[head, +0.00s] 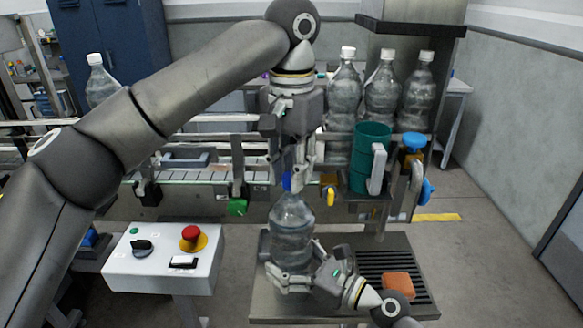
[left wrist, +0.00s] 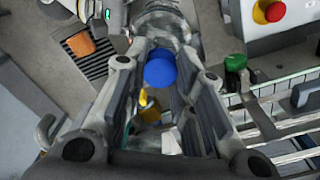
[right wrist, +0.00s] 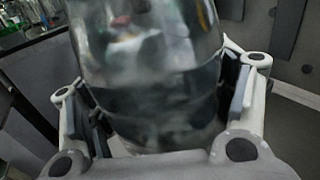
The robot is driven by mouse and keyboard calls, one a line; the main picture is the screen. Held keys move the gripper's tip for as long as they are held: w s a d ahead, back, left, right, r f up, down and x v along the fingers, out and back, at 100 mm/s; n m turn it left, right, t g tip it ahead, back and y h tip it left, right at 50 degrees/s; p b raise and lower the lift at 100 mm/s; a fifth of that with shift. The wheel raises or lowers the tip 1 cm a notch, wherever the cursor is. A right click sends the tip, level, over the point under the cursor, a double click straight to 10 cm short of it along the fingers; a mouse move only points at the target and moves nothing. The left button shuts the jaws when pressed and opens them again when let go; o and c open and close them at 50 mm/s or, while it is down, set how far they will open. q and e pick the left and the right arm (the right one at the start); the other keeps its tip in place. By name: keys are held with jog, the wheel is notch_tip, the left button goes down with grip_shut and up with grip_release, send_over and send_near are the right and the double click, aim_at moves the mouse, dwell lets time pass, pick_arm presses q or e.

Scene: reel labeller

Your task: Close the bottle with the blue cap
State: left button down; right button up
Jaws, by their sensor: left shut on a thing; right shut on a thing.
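The clear bottle (head: 291,235) stands upright on a metal stand (head: 262,302). My right gripper (head: 305,277) is shut on its lower body; in the right wrist view the bottle (right wrist: 150,75) fills the space between the fingers. My left gripper (head: 295,178) points down above the bottle and is shut on the blue cap (head: 287,182). In the left wrist view the blue cap (left wrist: 160,70) sits between the fingers, over the bottle. The cap is at the bottle's mouth; the fingers partly hide it, so I cannot tell whether it is seated.
A control box (head: 165,262) with a red button (head: 192,238) stands at left.

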pick_arm(q)
jog(key=m, duration=1.3)
jog(key=c, duration=1.2)
grip_release()
jog(key=shift+r, duration=2.25)
jog(key=shift+c, duration=0.3)
